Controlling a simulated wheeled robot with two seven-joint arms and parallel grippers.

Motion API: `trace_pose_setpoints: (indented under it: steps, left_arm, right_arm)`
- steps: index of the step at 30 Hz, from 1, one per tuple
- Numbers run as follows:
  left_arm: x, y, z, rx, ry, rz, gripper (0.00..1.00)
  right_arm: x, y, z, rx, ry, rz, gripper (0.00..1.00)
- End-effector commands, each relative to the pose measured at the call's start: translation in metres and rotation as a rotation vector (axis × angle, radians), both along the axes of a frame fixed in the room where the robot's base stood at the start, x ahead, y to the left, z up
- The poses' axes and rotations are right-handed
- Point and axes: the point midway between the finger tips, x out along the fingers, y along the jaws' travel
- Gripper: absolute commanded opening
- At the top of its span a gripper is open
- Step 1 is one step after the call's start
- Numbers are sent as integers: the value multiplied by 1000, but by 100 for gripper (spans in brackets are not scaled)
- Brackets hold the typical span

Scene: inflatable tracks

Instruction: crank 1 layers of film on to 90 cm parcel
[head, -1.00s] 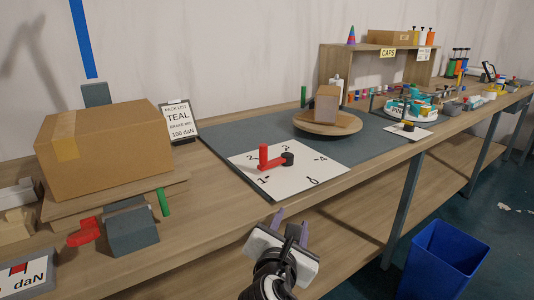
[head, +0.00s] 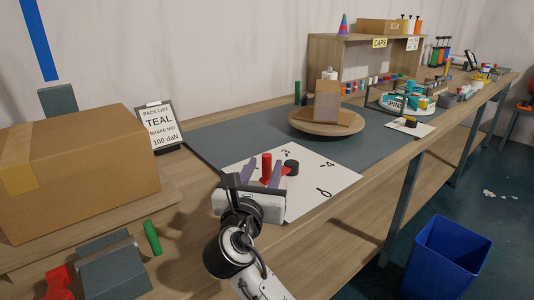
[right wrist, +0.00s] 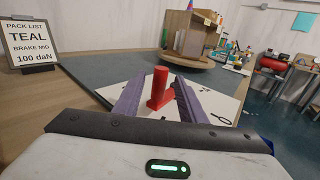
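The red crank handle (head: 266,167) stands upright beside a dark hub (head: 290,168) on a white card (head: 325,180) marked with numbers. My right gripper (head: 262,174) is open, its two purple fingers pointing at the handle. In the right wrist view the red handle (right wrist: 160,88) shows between the open fingers (right wrist: 158,98); I see no contact. A small brown parcel (head: 328,100) stands on a round wooden turntable (head: 327,122) behind the card. My left gripper is not in view.
A large cardboard box (head: 85,165) fills the left of the bench, with a dark block (head: 115,270), a green cylinder (head: 152,238) and a red part (head: 60,282) in front. A caps shelf (head: 325,55) stands behind. A blue bin (head: 445,258) is on the floor.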

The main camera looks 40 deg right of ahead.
Motion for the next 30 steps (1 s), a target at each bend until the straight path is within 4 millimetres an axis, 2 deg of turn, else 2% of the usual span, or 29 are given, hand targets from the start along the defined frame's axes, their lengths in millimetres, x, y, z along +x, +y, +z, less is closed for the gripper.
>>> trace_pose_setpoints:
  steps: [3, 10, 15, 23, 30]
  left_arm:
    - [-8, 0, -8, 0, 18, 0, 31]
    - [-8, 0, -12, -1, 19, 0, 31]
    - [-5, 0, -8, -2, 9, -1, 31]
    - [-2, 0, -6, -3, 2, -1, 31]
    - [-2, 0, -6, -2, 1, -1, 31]
  right_arm:
    - [16, -18, 0, -1, -1, -3, 37]
    - [40, -43, -1, 0, 0, -2, 37]
    - [48, -51, -1, 1, 0, 0, 37]
    - [48, -52, 0, 2, -1, 0, 37]
    - [48, -51, 0, 2, -1, 0, 0]
